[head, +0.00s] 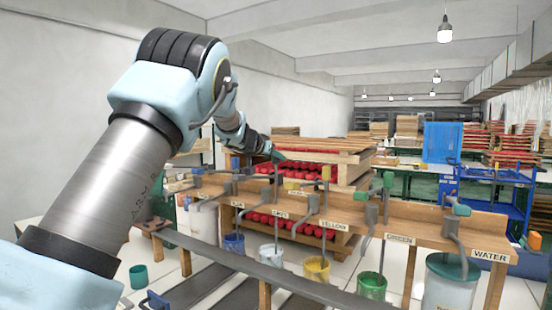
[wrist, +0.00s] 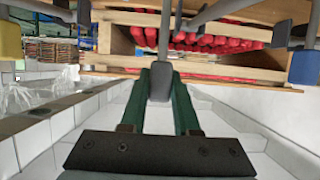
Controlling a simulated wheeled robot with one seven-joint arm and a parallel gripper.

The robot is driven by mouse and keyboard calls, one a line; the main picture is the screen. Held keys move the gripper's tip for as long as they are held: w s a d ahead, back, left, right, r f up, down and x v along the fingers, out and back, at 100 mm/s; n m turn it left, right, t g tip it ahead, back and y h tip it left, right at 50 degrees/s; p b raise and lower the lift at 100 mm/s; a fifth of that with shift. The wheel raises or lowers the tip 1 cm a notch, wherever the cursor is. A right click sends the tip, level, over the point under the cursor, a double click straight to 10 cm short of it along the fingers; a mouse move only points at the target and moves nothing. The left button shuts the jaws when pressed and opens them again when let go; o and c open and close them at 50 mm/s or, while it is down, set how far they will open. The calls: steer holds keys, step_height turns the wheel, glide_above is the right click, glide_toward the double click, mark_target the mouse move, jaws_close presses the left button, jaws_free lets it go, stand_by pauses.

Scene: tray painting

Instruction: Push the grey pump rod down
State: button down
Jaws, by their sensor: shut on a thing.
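The grey pump rod (head: 276,184) stands upright over the wooden bench, above the "GREY" label. In the wrist view its grey handle end (wrist: 160,82) sits between the two dark green fingers of my gripper (wrist: 160,78). The fingers are shut on it. In the head view my gripper (head: 278,156) is at the top of this rod, and the rod runs down below it. The pot of light grey paint (head: 271,256) stands below the bench front. How far the rod is down inside its pump is hard to tell.
The yellow-handled pump (head: 326,174) stands close on the right; a blue handle (wrist: 305,66) is close at the other side. Green (head: 388,180) and water pumps (head: 461,210) stand farther right. A grey rail (head: 250,268) crosses in front of the pots. Racks of red trays stand behind.

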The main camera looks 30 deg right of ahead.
steer(key=shift+f+b, duration=0.4)
steer(key=shift+f, duration=1.55)
steer(key=c, duration=0.6)
jaws_free()
steer(key=shift+c, duration=0.2)
steer(key=shift+r, duration=0.1)
steer(key=b+v, duration=0.1)
steer(key=v, duration=1)
